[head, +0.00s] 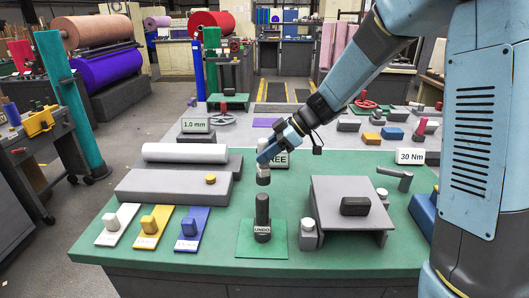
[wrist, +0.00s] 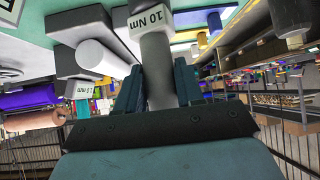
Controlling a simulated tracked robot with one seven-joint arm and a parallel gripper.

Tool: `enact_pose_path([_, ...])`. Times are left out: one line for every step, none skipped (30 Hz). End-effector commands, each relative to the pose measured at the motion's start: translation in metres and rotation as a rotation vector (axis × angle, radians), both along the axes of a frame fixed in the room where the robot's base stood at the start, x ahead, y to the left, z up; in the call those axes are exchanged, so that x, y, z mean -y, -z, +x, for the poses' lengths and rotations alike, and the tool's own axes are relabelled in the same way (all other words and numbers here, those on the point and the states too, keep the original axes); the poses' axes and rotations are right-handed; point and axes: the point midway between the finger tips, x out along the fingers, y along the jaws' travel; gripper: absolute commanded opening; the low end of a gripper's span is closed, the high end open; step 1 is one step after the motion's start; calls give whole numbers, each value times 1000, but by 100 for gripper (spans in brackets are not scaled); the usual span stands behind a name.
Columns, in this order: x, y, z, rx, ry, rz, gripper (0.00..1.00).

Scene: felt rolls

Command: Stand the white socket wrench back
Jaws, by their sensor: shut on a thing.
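The gripper hides the middle of the wrench. White (head: 112,232), yellow (head: 145,240) and blue (head: 192,243) pads lie front left, each with a small block on it.
A white roll (head: 185,152) and grey slabs (head: 172,187) lie to the left. A grey platform with a dark block (head: 355,206) is to the right, near a 30 Nm sign (head: 411,156).

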Motion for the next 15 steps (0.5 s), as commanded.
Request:
enact_pose_path([0, 0, 0, 1, 1, 0, 0])
enact_pose_path([0, 0, 0, 0, 1, 0, 0])
enact_pose_path([1, 0, 1, 0, 1, 0, 0])
enact_pose_path([1, 0, 1, 1, 2, 0, 0])
enact_pose_path([1, 0, 1, 1, 2, 0, 0])
enact_pose_path([1, 0, 1, 0, 2, 1, 0])
enact_pose_path([1, 0, 1, 1, 2, 1, 0])
enact_pose_path([1, 0, 1, 3, 2, 1, 0])
enact_pose_path([2, -1, 2, 3, 1, 2, 0])
enact_pose_path([2, 0, 1, 4, 0, 3, 0])
enact_pose_path([2, 3, 1, 3, 0, 1, 0])
enact_pose_path([2, 6, 1, 3, 0, 1, 0])
enact_pose_path([2, 8, 1, 2, 0, 2, 0])
enact_pose_path([1, 11, 1, 2, 0, 2, 0])
enact_pose_path([1, 14, 1, 1, 0, 3, 0])
